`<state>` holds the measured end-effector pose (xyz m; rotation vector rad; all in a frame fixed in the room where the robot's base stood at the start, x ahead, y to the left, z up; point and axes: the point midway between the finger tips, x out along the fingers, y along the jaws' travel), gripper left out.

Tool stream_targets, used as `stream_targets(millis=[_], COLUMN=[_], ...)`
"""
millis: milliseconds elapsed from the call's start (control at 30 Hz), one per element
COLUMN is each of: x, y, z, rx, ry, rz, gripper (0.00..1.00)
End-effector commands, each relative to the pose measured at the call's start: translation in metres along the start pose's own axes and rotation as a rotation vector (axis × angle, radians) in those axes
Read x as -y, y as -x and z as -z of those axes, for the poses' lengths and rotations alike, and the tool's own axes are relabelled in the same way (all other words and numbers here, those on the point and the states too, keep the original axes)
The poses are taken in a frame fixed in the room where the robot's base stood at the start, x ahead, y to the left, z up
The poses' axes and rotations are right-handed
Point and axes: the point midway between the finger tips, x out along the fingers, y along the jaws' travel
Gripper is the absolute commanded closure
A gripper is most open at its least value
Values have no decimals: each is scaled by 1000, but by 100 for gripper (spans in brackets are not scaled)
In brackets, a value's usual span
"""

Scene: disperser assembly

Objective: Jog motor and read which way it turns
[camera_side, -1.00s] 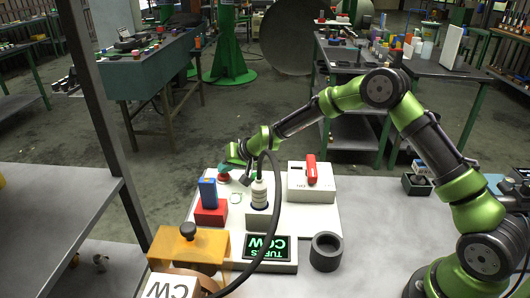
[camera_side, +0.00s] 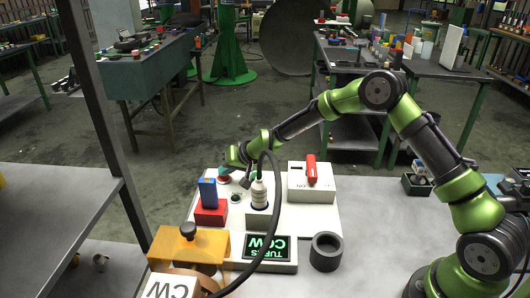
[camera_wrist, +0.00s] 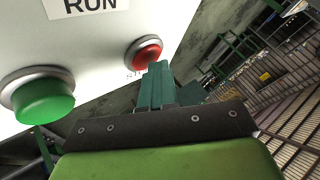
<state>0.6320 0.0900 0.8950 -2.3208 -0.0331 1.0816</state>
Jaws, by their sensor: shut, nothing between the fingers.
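My gripper (camera_side: 226,167) is shut and empty, its teal fingers together beside the red button (camera_side: 224,178) at the panel's far left. In the wrist view the fingertips (camera_wrist: 155,85) overlap the lower edge of the red button (camera_wrist: 145,50); I cannot tell whether they touch. The green button (camera_wrist: 40,98), near a RUN label (camera_wrist: 88,4), is clear of the fingers. The display (camera_side: 267,248) shows upside-down green text, apparently "TURNS CCW". A CW card (camera_side: 170,288) sits at the front left by an orange bracket (camera_side: 190,245); the motor is not clearly identifiable.
A black cable (camera_side: 272,190) arches across the panel. A dark ring (camera_side: 326,251) lies right.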

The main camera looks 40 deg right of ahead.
Motion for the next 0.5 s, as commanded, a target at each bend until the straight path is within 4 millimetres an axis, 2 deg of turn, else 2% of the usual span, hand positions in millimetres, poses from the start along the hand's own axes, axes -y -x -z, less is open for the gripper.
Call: stream_targets(millis=[167, 500], x=[-1, 8], y=[0, 13], z=[-2, 7], rx=[6, 4], ry=[-1, 0], rz=[-2, -2], gripper=[100, 100])
